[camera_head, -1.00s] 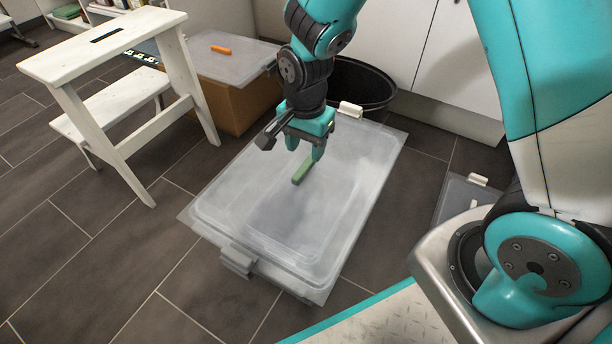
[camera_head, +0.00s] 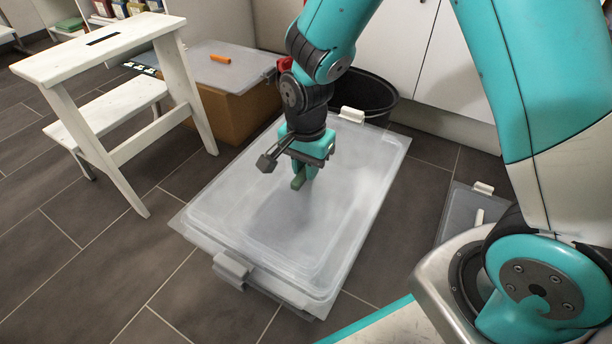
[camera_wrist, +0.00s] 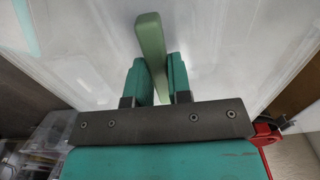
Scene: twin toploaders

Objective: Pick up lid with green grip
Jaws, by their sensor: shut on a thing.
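The translucent lid (camera_head: 345,170) with the green grip (camera_head: 298,183) lies over a large clear box on the floor, in the middle of the head view. My gripper (camera_head: 304,176) points down at the lid's middle and is shut on the green grip. In the wrist view the grip (camera_wrist: 152,45) runs between my two teal fingers (camera_wrist: 157,72), with one finger on each side. The lid's pale surface (camera_wrist: 220,50) fills the background there. My fingers hide part of the grip. I cannot tell whether the lid is raised off the box.
Clips sit at the box's front (camera_head: 232,268) and back (camera_head: 351,115). A white step stool (camera_head: 110,125) stands left. Behind are a brown box (camera_head: 235,115) under a lid with an orange grip (camera_head: 220,59) and a black bin (camera_head: 380,100). Another clear container (camera_head: 458,210) lies right.

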